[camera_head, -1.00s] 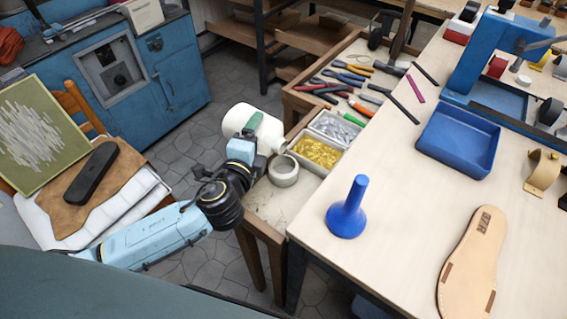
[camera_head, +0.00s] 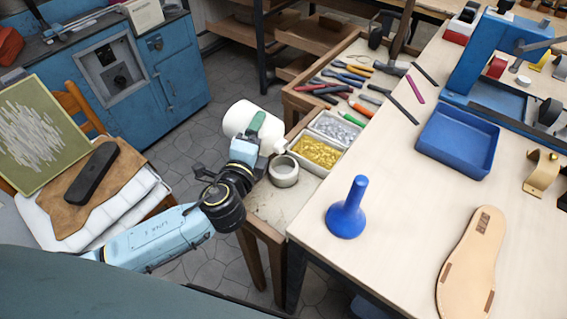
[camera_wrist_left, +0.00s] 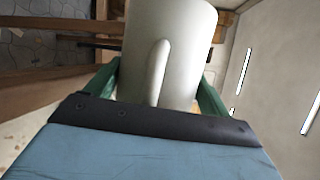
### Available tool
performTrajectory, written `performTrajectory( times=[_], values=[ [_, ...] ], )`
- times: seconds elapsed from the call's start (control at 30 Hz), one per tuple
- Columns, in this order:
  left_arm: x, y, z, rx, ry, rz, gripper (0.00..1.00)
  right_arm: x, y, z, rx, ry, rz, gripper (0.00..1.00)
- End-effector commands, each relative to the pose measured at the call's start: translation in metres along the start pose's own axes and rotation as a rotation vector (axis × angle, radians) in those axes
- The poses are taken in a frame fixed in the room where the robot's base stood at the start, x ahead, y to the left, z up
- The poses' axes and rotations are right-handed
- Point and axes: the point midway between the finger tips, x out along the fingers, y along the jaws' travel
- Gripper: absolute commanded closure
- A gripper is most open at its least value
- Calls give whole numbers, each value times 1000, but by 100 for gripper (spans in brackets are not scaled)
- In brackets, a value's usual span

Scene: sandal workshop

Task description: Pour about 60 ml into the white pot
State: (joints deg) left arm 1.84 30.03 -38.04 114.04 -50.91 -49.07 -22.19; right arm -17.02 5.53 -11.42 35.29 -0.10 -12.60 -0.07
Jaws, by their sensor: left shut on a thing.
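A white bottle (camera_head: 240,117) is held tilted on its side in my left gripper (camera_head: 256,124), with its narrow mouth pointing right and slightly down. The mouth is just above and beside the white pot (camera_head: 283,171), a small round open pot on the small wooden table. In the left wrist view the bottle (camera_wrist_left: 172,50) sits between the green fingers of my left gripper (camera_wrist_left: 160,80). I cannot see any liquid stream or the level inside the pot. My right gripper is not in view.
Trays of gold (camera_head: 318,152) and silver (camera_head: 336,127) pieces stand right behind the pot. Several hand tools lie farther back. A blue funnel-shaped thing (camera_head: 347,212), a blue tray (camera_head: 458,138) and a tan sole (camera_head: 470,262) lie on the workbench (camera_head: 400,225) at right.

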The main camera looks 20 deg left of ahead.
Motion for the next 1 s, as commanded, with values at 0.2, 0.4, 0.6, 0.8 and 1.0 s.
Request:
performTrajectory(
  times=[0.2, 0.4, 0.6, 0.8, 1.0],
  values=[
    [0, -3, 0, 22, -4, -12, 51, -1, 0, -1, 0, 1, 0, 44],
    [0, -3, 0, 41, -8, -19, 51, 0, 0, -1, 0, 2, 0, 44],
    [1, -3, 2, 45, -9, -21, 51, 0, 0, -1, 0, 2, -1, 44],
    [1, -3, 2, 50, -10, -24, 51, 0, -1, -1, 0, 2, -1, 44],
    [1, -2, 2, 54, -11, -26, 51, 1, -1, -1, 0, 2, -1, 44]
  ],
)
